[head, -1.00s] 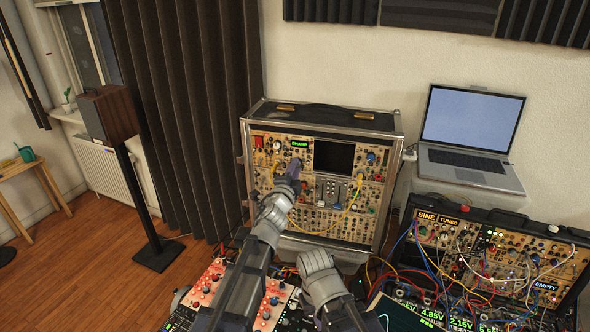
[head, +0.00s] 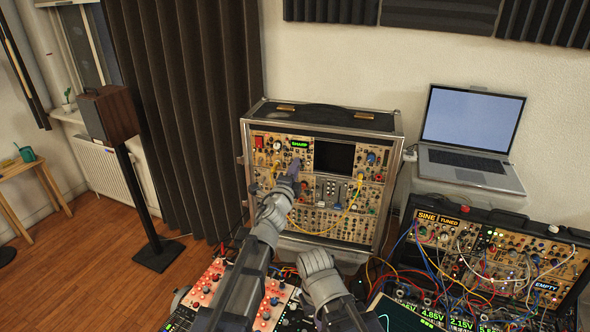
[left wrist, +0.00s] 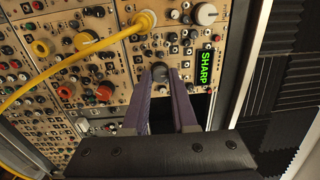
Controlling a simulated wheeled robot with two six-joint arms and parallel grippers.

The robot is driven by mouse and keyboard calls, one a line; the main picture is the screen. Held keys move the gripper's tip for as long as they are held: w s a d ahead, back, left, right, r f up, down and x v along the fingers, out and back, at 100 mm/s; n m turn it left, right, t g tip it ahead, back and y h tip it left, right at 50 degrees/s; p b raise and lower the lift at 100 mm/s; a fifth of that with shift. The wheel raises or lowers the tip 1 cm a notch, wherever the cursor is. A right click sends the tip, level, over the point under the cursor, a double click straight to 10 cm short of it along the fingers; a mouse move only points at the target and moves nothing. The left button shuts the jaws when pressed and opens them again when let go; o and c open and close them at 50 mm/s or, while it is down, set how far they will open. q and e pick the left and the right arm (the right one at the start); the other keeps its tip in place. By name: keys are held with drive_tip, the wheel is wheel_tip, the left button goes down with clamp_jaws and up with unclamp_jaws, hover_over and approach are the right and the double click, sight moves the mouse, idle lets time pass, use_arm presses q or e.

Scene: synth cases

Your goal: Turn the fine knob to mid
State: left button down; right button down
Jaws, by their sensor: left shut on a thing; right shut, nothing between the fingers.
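The synth case (head: 393,190) stands upright against the wall, its panel crowded with knobs, jacks and cables. A green SHARP display (head: 299,144) is lit on it; it also shows in the left wrist view (left wrist: 207,68). My left gripper (head: 294,167) is at the panel just below that display.
A yellow cable (left wrist: 70,65) crosses the panel beside my left fingers, plugged in above them. A second case (head: 500,250) with loose cables stands at right, reading SINE, TUNED and EMPTY. A laptop (head: 470,145) sits behind it. Red-knobbed gear (head: 212,277) lies below.

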use_arm(q)
drive_tip(key=c, duration=0.7)
unclamp_jaws()
drive_tip(key=shift+s, duration=0.1)
drive_tip(key=v, duration=0.7)
drive_tip(key=shift+s, duration=0.3)
drive_tip(key=shift+a, duration=0.1)
